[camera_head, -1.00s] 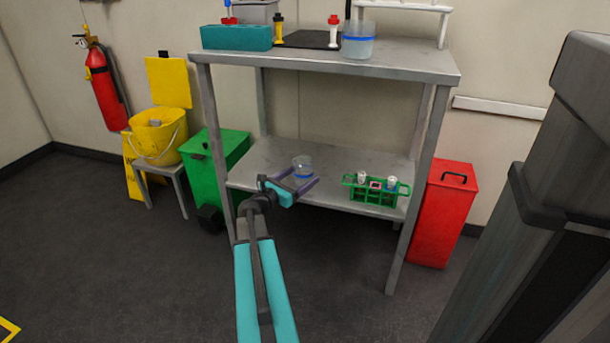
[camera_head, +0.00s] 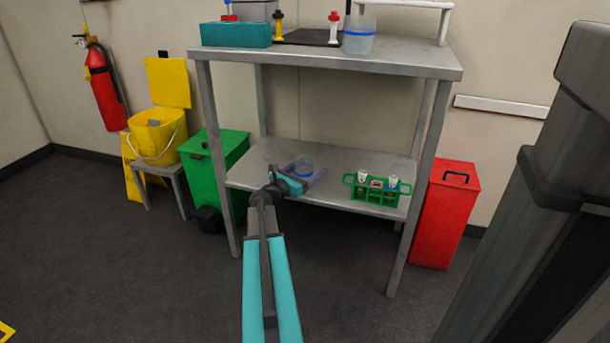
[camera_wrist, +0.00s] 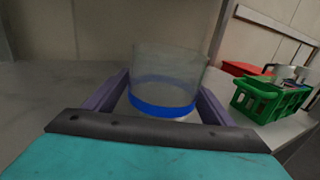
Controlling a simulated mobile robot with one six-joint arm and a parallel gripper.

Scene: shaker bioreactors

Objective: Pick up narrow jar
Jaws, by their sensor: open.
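The narrow jar (camera_head: 303,167) is a small clear vessel with a blue band near its bottom. It stands upright on the lower shelf (camera_head: 265,158) of the metal table. It also shows in the wrist view (camera_wrist: 166,82), straight ahead. My gripper (camera_head: 308,175) is open, low over the shelf, with its purple fingers on either side of the jar. In the wrist view my gripper (camera_wrist: 162,100) has one finger left and one right of the jar. Whether the fingers touch the jar cannot be told.
A green rack (camera_head: 376,190) with several capped tubes stands on the shelf to the right. The table legs frame the shelf. A larger blue-banded jar (camera_head: 359,36) stands on the top shelf. A green bin (camera_head: 215,165) and a red bin (camera_head: 446,215) flank the table.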

